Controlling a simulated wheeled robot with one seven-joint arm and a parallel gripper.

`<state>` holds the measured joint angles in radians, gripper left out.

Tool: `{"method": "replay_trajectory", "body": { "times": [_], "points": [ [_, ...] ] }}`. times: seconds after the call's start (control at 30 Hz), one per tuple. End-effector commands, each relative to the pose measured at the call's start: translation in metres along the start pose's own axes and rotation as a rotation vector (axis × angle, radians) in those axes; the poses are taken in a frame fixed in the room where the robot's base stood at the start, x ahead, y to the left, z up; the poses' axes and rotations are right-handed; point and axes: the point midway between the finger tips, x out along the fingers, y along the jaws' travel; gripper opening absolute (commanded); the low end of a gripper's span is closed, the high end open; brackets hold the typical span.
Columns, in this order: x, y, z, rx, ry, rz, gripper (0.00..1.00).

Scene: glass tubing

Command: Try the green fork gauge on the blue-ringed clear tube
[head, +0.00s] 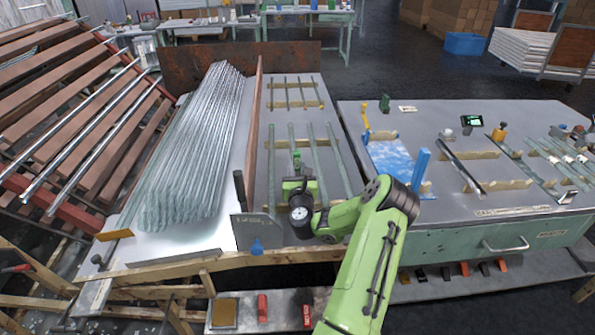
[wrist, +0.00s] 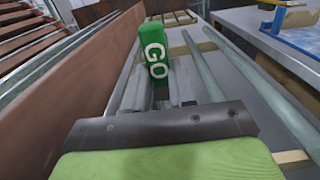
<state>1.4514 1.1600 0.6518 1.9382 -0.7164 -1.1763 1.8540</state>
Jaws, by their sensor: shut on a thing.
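The green fork gauge (wrist: 155,48), marked "GO" in white, stands upright between the fingers of my gripper (wrist: 162,88). It also shows in the head view (head: 296,160), just beyond my gripper (head: 298,178). My gripper is shut on it, above the grey middle table. The gauge's fork end is hidden. Several clear tubes lie lengthwise on this table; one tube (wrist: 205,65) is just right of the gauge in the wrist view, and another (head: 338,160) lies to the right of my gripper in the head view. I cannot make out a blue ring on any of them.
A tall brown board (head: 252,135) runs close along the left of my gripper, with a large heap of glass tubes (head: 185,150) beyond it. The right-hand bench (head: 420,125) carries a blue-and-white mat (head: 395,160), a blue post (head: 420,168) and wooden racks with tubes.

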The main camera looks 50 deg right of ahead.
Motion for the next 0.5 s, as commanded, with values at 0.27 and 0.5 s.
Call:
{"method": "replay_trajectory", "body": {
  "times": [0.27, 0.5],
  "points": [
    [0.0001, 0.0000, -0.0036, 0.000, -0.001, 0.000, 0.00],
    [0.0001, -0.0001, -0.0065, 0.000, -0.001, 0.000, 0.00]
  ]
}}
